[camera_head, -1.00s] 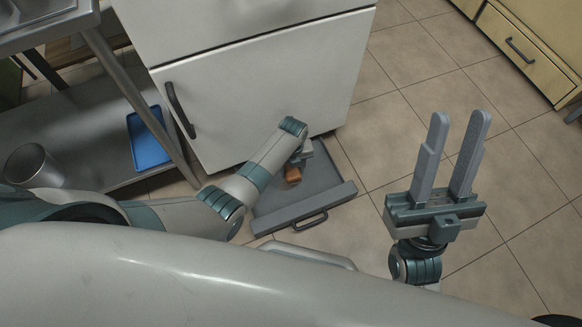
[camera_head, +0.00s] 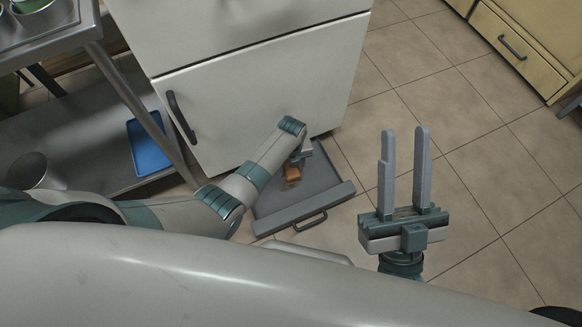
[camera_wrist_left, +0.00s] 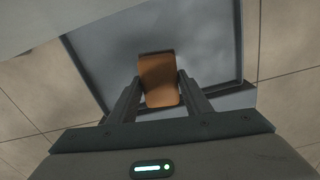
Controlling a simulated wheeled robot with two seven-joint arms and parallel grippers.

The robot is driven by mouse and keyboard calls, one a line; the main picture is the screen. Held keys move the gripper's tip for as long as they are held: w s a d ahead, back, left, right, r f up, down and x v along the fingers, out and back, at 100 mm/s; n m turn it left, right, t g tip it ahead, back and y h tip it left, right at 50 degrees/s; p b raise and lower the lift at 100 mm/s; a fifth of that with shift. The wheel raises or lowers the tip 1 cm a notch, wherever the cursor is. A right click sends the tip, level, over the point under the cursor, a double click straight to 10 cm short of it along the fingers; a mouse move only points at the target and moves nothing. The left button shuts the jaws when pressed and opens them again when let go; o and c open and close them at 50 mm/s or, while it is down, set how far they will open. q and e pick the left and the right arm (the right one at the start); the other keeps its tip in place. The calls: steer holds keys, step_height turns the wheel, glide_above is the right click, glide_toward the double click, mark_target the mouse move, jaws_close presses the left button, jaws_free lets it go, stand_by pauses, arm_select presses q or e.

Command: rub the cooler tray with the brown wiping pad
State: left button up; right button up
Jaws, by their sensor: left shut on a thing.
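The grey cooler tray (camera_head: 322,184) is pulled out at floor level below the white cooler, with a dark handle at its front. The brown wiping pad (camera_head: 291,174) is at the tray's inner area. My left gripper (camera_head: 300,158) reaches down over the tray and is shut on the pad. In the left wrist view the pad (camera_wrist_left: 158,80) sits between the two fingers, over the tray's floor (camera_wrist_left: 205,40). I cannot tell whether the pad touches the tray. My right gripper (camera_head: 404,170) is open and empty, fingers upward, right of the tray.
The white cooler (camera_head: 260,100) with a dark door handle stands behind the tray. At left, a metal table's lower shelf (camera_head: 80,130) holds a blue tray (camera_head: 150,145) and a metal pot (camera_head: 35,170). Yellow drawers (camera_head: 515,50) are at top right. Tiled floor on the right is clear.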

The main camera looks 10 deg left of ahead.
steer(key=shift+w+r+y, duration=0.15)
steer(key=shift+r+y, duration=0.1)
steer(key=shift+y, duration=0.05)
arm_select(q)
steer(key=shift+n, duration=0.3)
